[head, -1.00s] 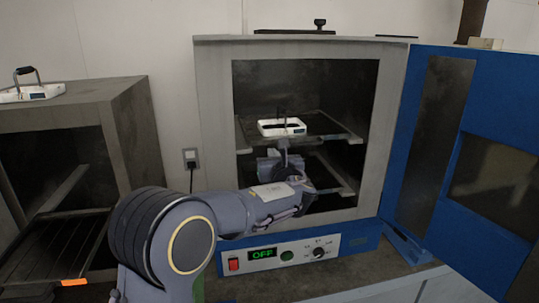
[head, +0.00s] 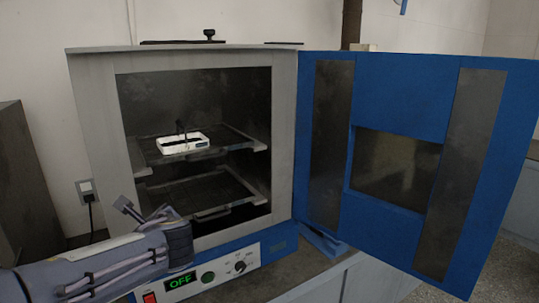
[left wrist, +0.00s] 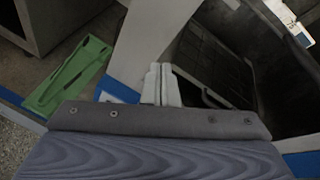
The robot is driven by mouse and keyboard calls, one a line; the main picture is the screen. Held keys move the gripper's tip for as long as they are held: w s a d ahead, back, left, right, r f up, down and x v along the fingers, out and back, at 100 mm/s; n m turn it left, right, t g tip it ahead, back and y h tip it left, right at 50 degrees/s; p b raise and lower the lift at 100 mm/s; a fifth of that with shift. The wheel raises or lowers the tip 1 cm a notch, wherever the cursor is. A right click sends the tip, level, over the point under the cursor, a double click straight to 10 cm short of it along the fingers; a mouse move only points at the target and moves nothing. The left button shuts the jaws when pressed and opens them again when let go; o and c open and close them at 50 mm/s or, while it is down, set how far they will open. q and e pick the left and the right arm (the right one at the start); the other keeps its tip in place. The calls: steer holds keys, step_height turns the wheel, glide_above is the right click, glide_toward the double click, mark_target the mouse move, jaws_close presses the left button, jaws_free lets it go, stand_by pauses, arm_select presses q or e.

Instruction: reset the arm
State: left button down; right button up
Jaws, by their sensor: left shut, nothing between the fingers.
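My left arm reaches in from the lower left in the head view, and my left gripper (head: 128,208) is in front of the oven's left front edge, outside the chamber. In the left wrist view its fingers (left wrist: 160,84) are together with nothing between them. A white tray (head: 172,147) with a dark upright handle sits on the upper rack inside the oven. Part of a white object shows at the top right of the left wrist view. My right gripper is not in view.
The oven (head: 98,120) stands open, its blue door (head: 400,90) swung out to the right. The lower rack (head: 200,195) is empty. The display reads OFF. A dark cabinet (head: 25,180) is at left. A green frame (left wrist: 68,78) lies on the bench.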

arm_select(q)
steer(key=s+a+f+n+g+h, duration=0.1)
steer(key=s+f+n+g+h, duration=0.15)
steer(key=s+f+n, duration=0.5)
steer(key=s+a+f+n+g+h, duration=0.1)
steer(key=s+f+n+g+h, duration=0.2)
steer(key=s, duration=0.7)
steer(key=s+d+f+n+h, duration=0.3)
steer(key=s+d+n+h, duration=0.4)
steer(key=s+d+n, duration=0.4)
steer(key=s+n+t, duration=0.1)
steer(key=n, duration=0.2)
steer(key=shift+s+d, duration=0.15)
steer(key=shift+h, duration=0.25)
